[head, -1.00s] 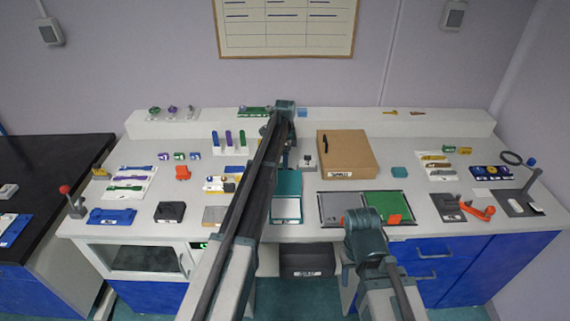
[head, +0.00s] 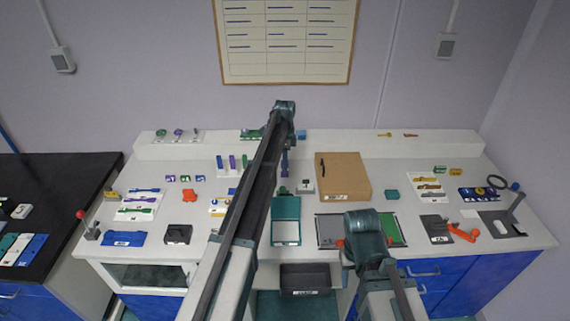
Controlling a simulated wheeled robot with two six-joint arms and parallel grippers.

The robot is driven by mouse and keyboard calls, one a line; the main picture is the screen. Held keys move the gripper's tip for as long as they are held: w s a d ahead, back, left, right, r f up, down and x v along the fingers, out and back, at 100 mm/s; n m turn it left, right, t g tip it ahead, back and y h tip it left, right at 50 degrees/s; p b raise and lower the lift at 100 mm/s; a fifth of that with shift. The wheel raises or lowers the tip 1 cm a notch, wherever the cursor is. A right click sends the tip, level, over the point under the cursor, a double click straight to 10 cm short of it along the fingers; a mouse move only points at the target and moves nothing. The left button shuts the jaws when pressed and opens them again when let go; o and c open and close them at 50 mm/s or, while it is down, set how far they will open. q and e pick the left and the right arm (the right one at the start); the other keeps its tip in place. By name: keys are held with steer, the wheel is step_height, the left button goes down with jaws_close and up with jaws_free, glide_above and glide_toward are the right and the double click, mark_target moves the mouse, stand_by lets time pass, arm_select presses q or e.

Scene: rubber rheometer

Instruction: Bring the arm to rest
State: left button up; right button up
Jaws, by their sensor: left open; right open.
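My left arm (head: 262,165) comes in from the bottom and reaches far out over the bench, with its teal joint (head: 285,106) near the raised back shelf. My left gripper (head: 284,187) hangs below that joint behind the arm, small and partly hidden, above the bench. It is open, and I see nothing held in it. My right arm (head: 368,240) is folded short at the front edge of the bench. Its teal joint covers part of the grey and green mats. The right gripper's fingers are hidden behind this arm.
A cardboard box (head: 343,177) stands mid-bench, beside an open teal case (head: 286,208). Green mat (head: 398,232), orange clip (head: 463,233) and a magnifier stand (head: 503,222) lie right. Blue block (head: 124,239) and black block (head: 178,234) lie left. A black bin (head: 305,279) sits below the bench.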

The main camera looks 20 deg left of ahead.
arm_select(q)
steer(key=shift+r, duration=0.15)
stand_by(0.3)
steer(key=s+d+f+n+b, duration=0.3)
steer(key=s+d, duration=0.3)
steer(key=s, duration=0.7)
steer(key=s+d+f+n+y+b, duration=0.1)
steer(key=s+d+f+n+b, duration=0.3)
steer(key=s, duration=1)
steer(key=s+d+f+n+b, duration=0.3)
steer(key=s+d, duration=0.5)
steer(key=s, duration=0.6)
steer(key=shift+f+n+t+b, duration=0.3)
steer(key=shift+n+t, duration=0.1)
steer(key=shift+n, duration=0.1)
